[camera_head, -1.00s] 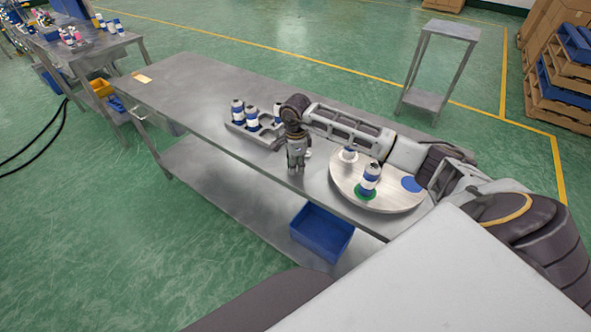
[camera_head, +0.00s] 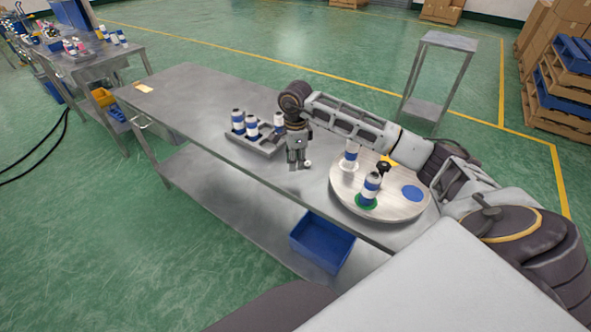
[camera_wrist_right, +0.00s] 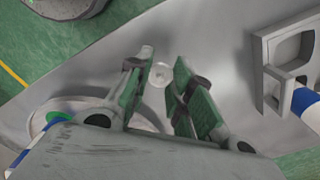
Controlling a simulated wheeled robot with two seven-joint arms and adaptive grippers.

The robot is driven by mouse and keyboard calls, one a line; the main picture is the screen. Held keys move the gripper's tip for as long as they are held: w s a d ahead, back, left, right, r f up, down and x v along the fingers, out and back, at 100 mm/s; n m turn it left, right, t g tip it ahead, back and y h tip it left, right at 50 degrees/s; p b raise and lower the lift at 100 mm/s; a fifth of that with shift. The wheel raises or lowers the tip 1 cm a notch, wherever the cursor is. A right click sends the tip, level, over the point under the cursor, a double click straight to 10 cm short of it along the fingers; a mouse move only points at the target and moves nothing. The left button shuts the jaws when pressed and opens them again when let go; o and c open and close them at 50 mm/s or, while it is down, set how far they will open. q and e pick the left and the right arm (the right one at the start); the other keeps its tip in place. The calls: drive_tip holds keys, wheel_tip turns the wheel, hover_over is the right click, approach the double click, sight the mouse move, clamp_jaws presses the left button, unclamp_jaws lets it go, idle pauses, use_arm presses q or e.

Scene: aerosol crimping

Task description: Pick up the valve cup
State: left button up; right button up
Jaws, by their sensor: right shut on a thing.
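The valve cup is a small pale round piece. In the right wrist view the valve cup (camera_wrist_right: 160,75) shows between the two fingertips. In the head view it is a small white spot (camera_head: 308,162) at the right side of the fingertips. My right gripper (camera_head: 299,166) points down over the front part of the steel table, between the can rack and the round plate. Its green-padded fingers (camera_wrist_right: 163,62) are shut on the valve cup. Whether the cup touches the table cannot be told. My left gripper is not in view.
A grey rack (camera_head: 266,150) with blue-and-white cans stands left of my right gripper. A round plate (camera_head: 400,210) to the right carries a can on a green spot (camera_head: 370,187), another can (camera_head: 350,155) and a black-topped item (camera_head: 384,168). A blue bin (camera_head: 322,240) sits below.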

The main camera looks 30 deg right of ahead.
drive_tip(key=shift+r, duration=1.8)
